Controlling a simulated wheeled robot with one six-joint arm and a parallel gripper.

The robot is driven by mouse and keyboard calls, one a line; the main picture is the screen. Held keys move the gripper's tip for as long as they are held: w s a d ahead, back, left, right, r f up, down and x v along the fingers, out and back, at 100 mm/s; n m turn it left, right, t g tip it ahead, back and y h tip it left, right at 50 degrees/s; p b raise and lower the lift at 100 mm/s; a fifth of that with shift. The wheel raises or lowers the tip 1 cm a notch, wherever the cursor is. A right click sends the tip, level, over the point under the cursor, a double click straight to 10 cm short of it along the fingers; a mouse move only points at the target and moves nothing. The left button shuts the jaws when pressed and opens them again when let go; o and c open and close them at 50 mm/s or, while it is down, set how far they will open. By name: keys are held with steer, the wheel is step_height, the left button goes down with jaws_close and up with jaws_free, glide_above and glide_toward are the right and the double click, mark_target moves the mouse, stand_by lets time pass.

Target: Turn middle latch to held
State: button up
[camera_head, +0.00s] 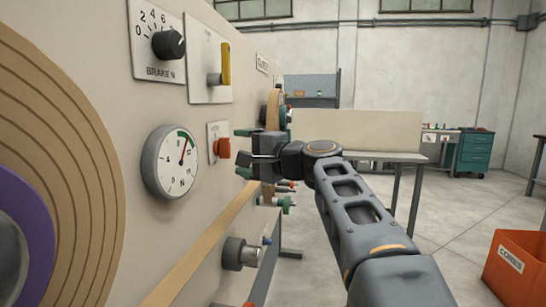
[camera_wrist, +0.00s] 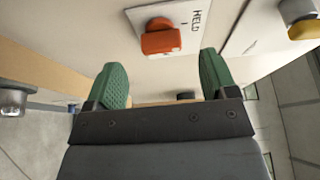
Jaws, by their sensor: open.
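The middle latch is an orange-red knob (camera_head: 223,148) on a small white plate on the cream machine panel. In the wrist view the orange latch (camera_wrist: 161,40) sits ahead of the fingertips, with the word HELD and a short mark on its plate (camera_wrist: 193,22). Its handle lies to one side of that mark. My gripper (camera_head: 244,152) is open, with its green fingers (camera_wrist: 163,80) spread wide and nothing between them. It is just right of the latch in the head view, apart from it and facing the panel.
A yellow lever (camera_head: 226,64) is above the latch. A dial gauge (camera_head: 170,162) and a brake knob (camera_head: 168,44) are to the left. Below, a grey knob (camera_head: 240,253) and green-handled fittings (camera_head: 286,203) stick out. An orange bin (camera_head: 518,272) stands on the floor at right.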

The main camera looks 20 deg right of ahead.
steer(key=v, duration=0.9)
steer(key=shift+p, duration=0.35)
steer(key=shift+s, duration=0.15)
